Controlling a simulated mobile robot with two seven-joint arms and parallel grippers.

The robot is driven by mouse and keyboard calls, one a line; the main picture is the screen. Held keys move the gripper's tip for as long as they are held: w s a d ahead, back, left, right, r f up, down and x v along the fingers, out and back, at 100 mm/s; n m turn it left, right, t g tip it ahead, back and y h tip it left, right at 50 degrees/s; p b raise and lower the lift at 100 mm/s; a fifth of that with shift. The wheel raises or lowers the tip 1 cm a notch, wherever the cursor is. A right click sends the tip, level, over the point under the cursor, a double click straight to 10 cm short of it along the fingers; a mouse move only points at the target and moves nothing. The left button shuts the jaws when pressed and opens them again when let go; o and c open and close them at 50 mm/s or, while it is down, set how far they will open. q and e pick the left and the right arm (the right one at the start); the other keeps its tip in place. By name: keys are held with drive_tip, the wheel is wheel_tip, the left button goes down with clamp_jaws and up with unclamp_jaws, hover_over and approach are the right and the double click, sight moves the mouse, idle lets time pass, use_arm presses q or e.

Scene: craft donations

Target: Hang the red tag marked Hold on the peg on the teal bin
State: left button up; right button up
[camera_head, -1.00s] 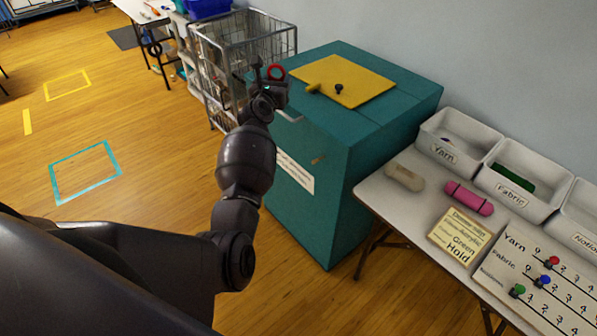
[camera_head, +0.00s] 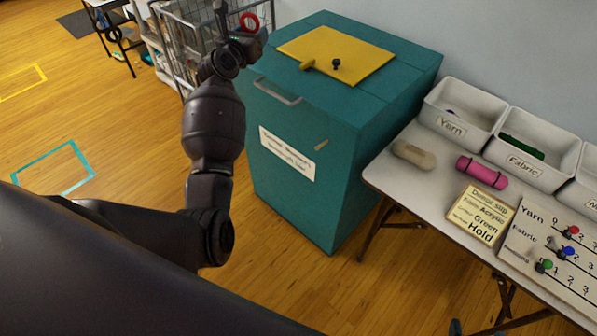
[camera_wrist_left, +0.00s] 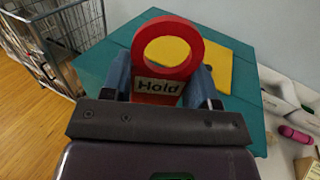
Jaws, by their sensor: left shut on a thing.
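The red tag (camera_head: 249,21) is a ring with a flat lower part; in the left wrist view its label (camera_wrist_left: 158,86) reads Hold. My left gripper (camera_head: 243,32) is shut on the tag's lower part and holds it upright, ring up, near the bin's back left top corner. The teal bin (camera_head: 285,205) stands against the wall. A short tan peg (camera_head: 321,145) sticks out of its front face, right of and above the white sign. The tag is apart from the peg.
The bin has a yellow lid panel (camera_head: 310,48) with a dark knob (camera_head: 336,63) and a grey front handle (camera_head: 277,91). A wire cart (camera_head: 180,45) stands left of it. A table (camera_head: 395,182) with trays (camera_head: 462,110) stands right. The floor in front is clear.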

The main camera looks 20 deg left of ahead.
use_arm(q)
drive_tip(key=s+d+f+m+g+h+b, duration=0.5)
drive_tip(key=s+d+f+m+h+b, duration=0.4)
drive_tip(key=s+d+f+h+b, duration=0.65)
drive_tip(key=n+t+y, duration=0.4)
drive_tip(key=y, duration=0.4)
approach(327, 149)
drive_tip(key=shift+w+d+r, duration=0.2)
drive_tip(key=shift+w+d, duration=0.05)
drive_tip(key=shift+w, duration=0.5)
drive_tip(key=shift+w+d+r, duration=0.2)
drive_tip(key=shift+w+d, duration=0.05)
drive_tip(key=shift+w, duration=0.45)
drive_tip(key=shift+w+d+r, duration=0.2)
drive_tip(key=shift+w+d, duration=0.05)
drive_tip(key=shift+w, duration=0.5)
drive_tip(key=shift+x, duration=0.75)
drive_tip(key=shift+w+d+f+b, duration=0.3)
drive_tip(key=shift+w+f+b, duration=0.2)
drive_tip(key=shift+w, duration=0.25)
use_arm(e)
wheel_tip(327, 149, down, 18)
drive_tip(key=s+g, duration=0.1)
drive_tip(key=g, duration=0.1)
drive_tip(key=shift+s+a+r, duration=0.15)
drive_tip(key=shift+a+r, duration=0.1)
drive_tip(key=shift+a, duration=0.1)
